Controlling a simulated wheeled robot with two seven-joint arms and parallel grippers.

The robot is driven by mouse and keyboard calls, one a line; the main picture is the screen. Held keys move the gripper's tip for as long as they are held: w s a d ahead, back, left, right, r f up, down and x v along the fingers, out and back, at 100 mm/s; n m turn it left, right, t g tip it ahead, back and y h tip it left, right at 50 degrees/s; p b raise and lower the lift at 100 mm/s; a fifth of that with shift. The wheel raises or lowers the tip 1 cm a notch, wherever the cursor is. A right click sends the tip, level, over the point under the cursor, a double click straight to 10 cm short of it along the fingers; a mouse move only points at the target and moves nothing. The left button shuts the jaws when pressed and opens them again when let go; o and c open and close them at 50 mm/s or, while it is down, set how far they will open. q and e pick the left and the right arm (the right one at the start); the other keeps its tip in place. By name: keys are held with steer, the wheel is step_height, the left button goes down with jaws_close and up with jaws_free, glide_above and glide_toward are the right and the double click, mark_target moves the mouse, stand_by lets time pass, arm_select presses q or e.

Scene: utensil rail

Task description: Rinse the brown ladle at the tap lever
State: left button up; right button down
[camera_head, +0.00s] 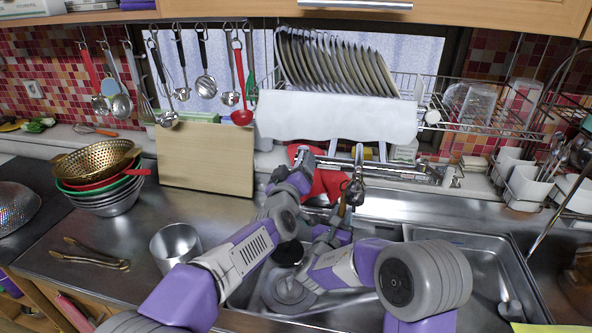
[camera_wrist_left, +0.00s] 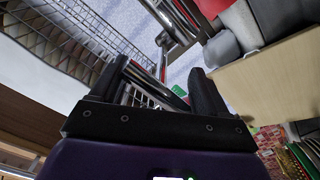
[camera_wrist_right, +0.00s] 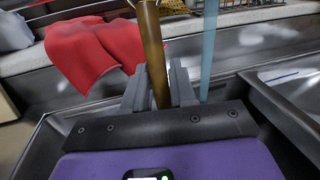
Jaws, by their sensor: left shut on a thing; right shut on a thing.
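The brown ladle's handle (camera_head: 341,209) stands upright in my right gripper (camera_head: 334,232). It also shows between the grey fingers in the right wrist view (camera_wrist_right: 153,55). I cannot make out its bowl clearly. A light-blue vertical column (camera_wrist_right: 209,45), like running water, stands just right of the handle. The chrome tap (camera_head: 359,165) rises behind the sink, close to the ladle. My left gripper (camera_head: 305,155) is left of the tap, near the red cloth. In the left wrist view a metal bar (camera_wrist_left: 138,78), apparently the tap lever, lies between its fingers; the contact is partly hidden.
A red cloth (camera_head: 329,184) hangs behind the sink (camera_head: 470,242). A wooden board (camera_head: 206,160), stacked bowls (camera_head: 107,200), a steel cup (camera_head: 174,245) and tongs (camera_head: 92,255) are at left. A dish rack (camera_head: 460,120) hangs above. Several utensils hang from the rail.

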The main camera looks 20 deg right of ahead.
arm_select(q)
steer(key=o, duration=1.4)
steer(key=shift+r, duration=0.1)
steer(key=v, duration=1.2)
